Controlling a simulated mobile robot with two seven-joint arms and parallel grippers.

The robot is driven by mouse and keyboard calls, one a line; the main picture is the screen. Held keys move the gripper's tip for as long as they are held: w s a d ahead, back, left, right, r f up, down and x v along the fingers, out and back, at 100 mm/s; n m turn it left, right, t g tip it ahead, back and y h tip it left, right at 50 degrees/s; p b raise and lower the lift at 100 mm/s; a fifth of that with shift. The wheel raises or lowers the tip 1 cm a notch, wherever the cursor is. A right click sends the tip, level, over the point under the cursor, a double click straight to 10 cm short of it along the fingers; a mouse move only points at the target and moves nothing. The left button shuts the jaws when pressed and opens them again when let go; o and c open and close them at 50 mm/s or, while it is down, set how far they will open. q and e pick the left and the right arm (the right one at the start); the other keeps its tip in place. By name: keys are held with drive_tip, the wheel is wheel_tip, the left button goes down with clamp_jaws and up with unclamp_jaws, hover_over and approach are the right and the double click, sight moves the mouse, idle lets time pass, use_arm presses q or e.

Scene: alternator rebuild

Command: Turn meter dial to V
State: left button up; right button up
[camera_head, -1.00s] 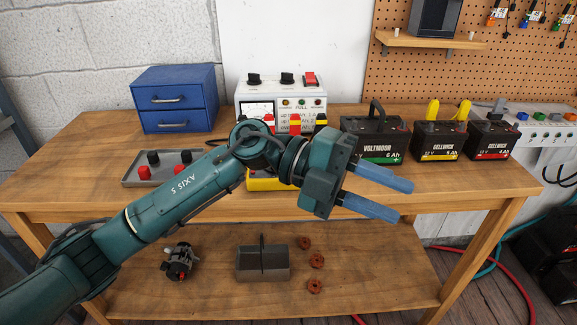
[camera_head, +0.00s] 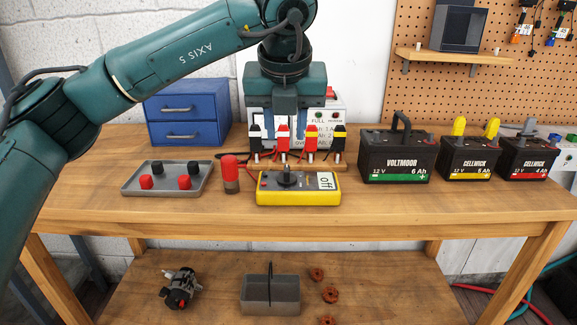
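The yellow meter (camera_head: 297,197) lies on the bench top near its front edge, in the middle of the head view. Its black dial (camera_head: 287,178) stands up from its top face, and a white label on its right side reads "Off". My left gripper (camera_head: 285,140) points down from above, over and behind the meter. Its blue fingers look parted, with nothing seen between them, and appear clear of the dial. The fingertips are hard to pick out against the clips behind. My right gripper is not in view.
Batteries (camera_head: 397,158) stand to the right. A blue drawer box (camera_head: 187,115) is behind.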

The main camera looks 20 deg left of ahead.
sight(287, 168)
use_arm(q)
drive_tip(key=x, duration=1)
clamp_jaws()
